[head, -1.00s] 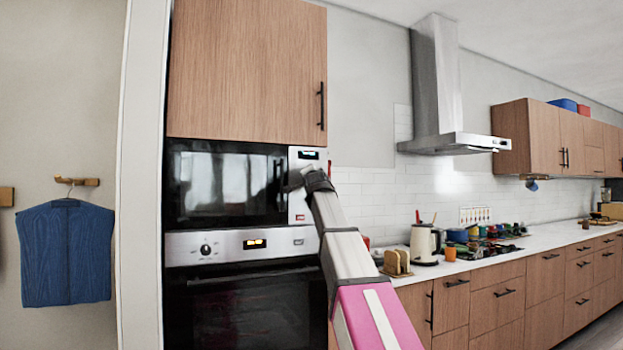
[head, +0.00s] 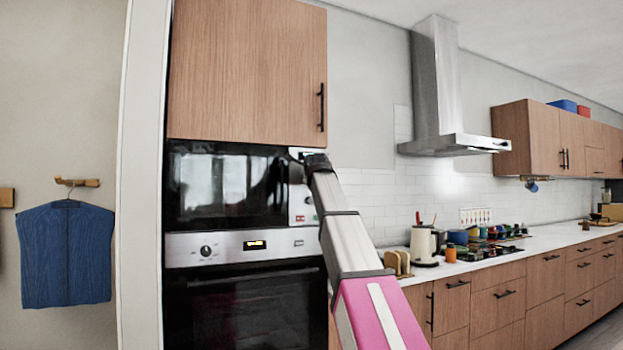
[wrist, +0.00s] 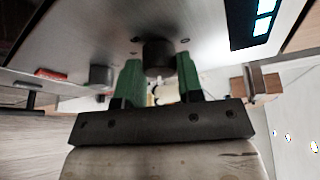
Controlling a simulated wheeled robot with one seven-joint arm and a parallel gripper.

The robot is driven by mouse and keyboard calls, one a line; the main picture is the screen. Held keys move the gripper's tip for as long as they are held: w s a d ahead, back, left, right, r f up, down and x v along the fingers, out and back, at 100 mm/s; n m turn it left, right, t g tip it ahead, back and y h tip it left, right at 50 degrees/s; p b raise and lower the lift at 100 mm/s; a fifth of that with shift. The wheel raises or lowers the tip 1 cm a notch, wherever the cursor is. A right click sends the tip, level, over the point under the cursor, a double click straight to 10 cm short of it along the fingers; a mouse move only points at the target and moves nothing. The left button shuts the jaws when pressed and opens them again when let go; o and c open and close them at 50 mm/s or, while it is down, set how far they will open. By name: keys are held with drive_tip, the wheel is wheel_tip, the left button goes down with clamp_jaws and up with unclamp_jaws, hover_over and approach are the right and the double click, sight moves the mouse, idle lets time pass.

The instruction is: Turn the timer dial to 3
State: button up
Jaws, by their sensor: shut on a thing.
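In the wrist view my gripper (wrist: 160,82) has its two green fingers on either side of a dark round dial (wrist: 158,56) on the microwave's metal control panel (wrist: 200,32). The fingers are closed on the dial's sides. Small dark marks show around the dial, but I cannot read any number or see where it points. A second dark knob (wrist: 100,75) sits on the panel to the left. In the head view the microwave (head: 232,187) is in the tall cabinet, and my arm hides much of its panel and the dials.
A lit display (wrist: 262,12) and a red button (wrist: 65,77) are on the panel. Below the microwave is an oven (head: 225,250) with its own knob. A wooden cupboard (head: 240,70) is above. The counter (head: 480,262) at right holds a kettle and several small items.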

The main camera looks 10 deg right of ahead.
drive_tip(key=m+g+y, duration=0.1)
drive_tip(key=m, duration=0.2)
drive_tip(key=shift+m+y, duration=0.3)
drive_tip(key=shift+g, duration=0.3)
idle(0.3)
drive_tip(key=o, duration=0.9)
drive_tip(key=v, duration=1.1)
drive_tip(key=shift+d, duration=0.1)
drive_tip(key=shift+w+f, duration=0.1)
